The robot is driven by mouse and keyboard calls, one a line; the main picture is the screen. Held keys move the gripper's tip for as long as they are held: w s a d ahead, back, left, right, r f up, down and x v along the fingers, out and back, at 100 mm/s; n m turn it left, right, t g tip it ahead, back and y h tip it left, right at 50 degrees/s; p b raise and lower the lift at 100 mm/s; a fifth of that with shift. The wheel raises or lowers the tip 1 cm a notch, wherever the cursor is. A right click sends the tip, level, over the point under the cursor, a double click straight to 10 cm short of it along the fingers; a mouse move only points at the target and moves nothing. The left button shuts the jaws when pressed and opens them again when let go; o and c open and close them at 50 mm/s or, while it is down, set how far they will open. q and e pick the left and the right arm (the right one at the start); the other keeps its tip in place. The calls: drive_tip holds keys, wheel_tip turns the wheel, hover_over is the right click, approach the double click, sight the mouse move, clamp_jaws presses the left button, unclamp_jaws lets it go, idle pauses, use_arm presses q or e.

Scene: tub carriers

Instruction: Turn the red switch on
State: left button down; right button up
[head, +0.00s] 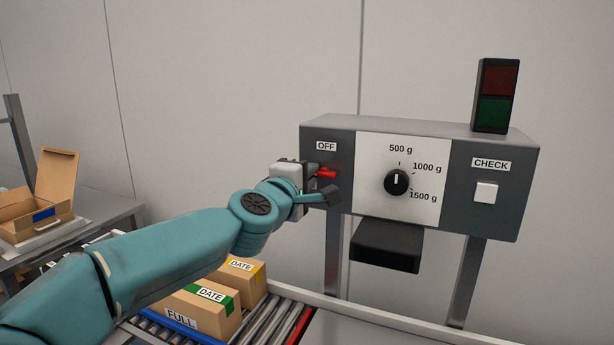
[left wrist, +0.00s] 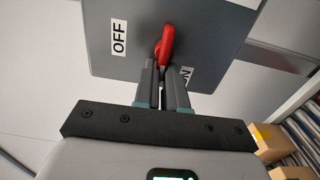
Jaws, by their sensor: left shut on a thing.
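The red switch (head: 326,173) is a small lever on the left part of the grey control box, below the OFF label (head: 326,146). In the left wrist view the lever (left wrist: 167,40) lies between the OFF label (left wrist: 119,38) and a partly covered ON label (left wrist: 186,76). My left gripper (head: 313,177) is at the lever, and in the left wrist view its fingers (left wrist: 162,72) are shut on the lever's near end. The fingers hide that end and part of the ON label. My right gripper is not in view.
The box (head: 318,132) also carries a dial (head: 397,183), a white CHECK button (head: 486,192) and an unlit red-green lamp (head: 497,96). A black ledge (head: 386,246) juts out below. Cartons (head: 206,308) stand on a roller conveyor (head: 270,318) beneath my arm.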

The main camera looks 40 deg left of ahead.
use_arm(q)
drive_tip(key=shift+r, duration=0.1)
drive_tip(key=c, duration=1.2)
unclamp_jaws()
drive_tip(key=shift+w, duration=0.1)
drive_tip(key=p+v, duration=0.2)
drive_tip(key=v, duration=1.4)
drive_tip(key=shift+d, duration=0.25)
